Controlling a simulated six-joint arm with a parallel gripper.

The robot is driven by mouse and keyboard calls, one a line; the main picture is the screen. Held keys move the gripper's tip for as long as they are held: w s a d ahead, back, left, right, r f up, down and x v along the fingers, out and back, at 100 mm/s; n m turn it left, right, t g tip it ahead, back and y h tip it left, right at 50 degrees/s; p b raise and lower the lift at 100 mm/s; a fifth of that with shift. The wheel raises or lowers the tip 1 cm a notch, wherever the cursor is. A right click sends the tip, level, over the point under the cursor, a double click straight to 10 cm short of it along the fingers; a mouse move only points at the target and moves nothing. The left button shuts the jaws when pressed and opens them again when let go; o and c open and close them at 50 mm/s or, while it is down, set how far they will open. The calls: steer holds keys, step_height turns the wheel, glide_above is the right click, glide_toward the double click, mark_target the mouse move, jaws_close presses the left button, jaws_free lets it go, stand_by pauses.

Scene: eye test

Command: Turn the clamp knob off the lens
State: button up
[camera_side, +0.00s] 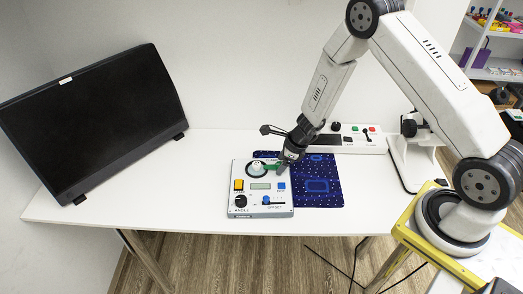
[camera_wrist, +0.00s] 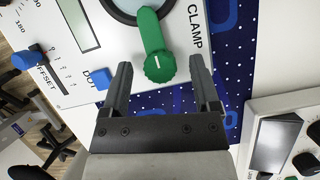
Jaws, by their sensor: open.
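The clamp knob (camera_wrist: 159,66) is green, with a ribbed round end, a white mark and an arm. The arm reaches over the dark rim of the lens (camera_wrist: 120,12), beside the printed word CLAMP. In the side view the lens (camera_side: 257,170) is a round ring on the grey-white panel box (camera_side: 263,213), with the green knob small at its right. My gripper (camera_wrist: 161,67) is open, one finger on each side of the knob's round end, with gaps to both. It also shows in the side view (camera_side: 282,168), low over the box's back right corner and partly hiding the knob.
The panel has a blue OFFSET slider (camera_wrist: 27,59) and a blue button (camera_wrist: 103,79). A dark blue patterned mat (camera_side: 325,190) lies under and behind it. A white control unit (camera_side: 358,141) stands behind, and a black monitor (camera_side: 95,115) at left. The table's front left is clear.

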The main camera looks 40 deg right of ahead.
steer(key=shift+w+f, duration=0.1)
steer(key=shift+f, duration=0.05)
jaws_close()
